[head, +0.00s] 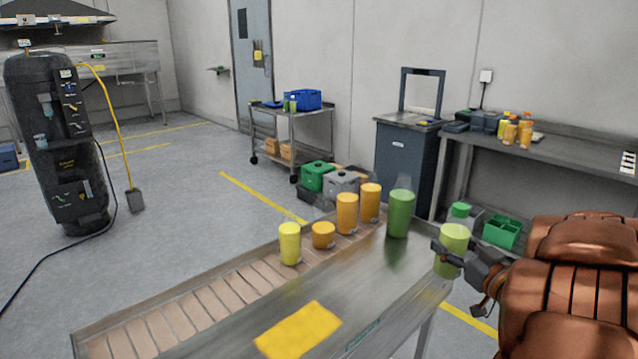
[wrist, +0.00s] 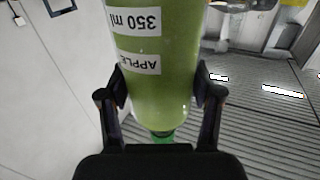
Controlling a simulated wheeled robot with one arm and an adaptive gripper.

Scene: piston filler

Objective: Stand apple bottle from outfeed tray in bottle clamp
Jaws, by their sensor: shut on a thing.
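My gripper (head: 440,252) is shut on the apple bottle (head: 453,242), a light green bottle with a green cap. In the head view it is held upright, cap up, just beyond the right edge of the steel table. In the wrist view my gripper (wrist: 158,98) has one finger on each side of the bottle (wrist: 165,90). Its labels, "APPLE" and "350 ml", appear upside down there, and the green cap is at the bottom of the picture. I cannot make out a bottle clamp or tell which surface is the outfeed tray.
The steel table (head: 370,290) has a slatted strip (head: 190,315) and a yellow sheet (head: 298,330). On it stand a yellow container (head: 290,244), several orange ones (head: 347,213) and a darker green bottle (head: 400,212). Behind are a cart (head: 290,130), a dark cabinet (head: 403,165) and a wall bench (head: 570,155).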

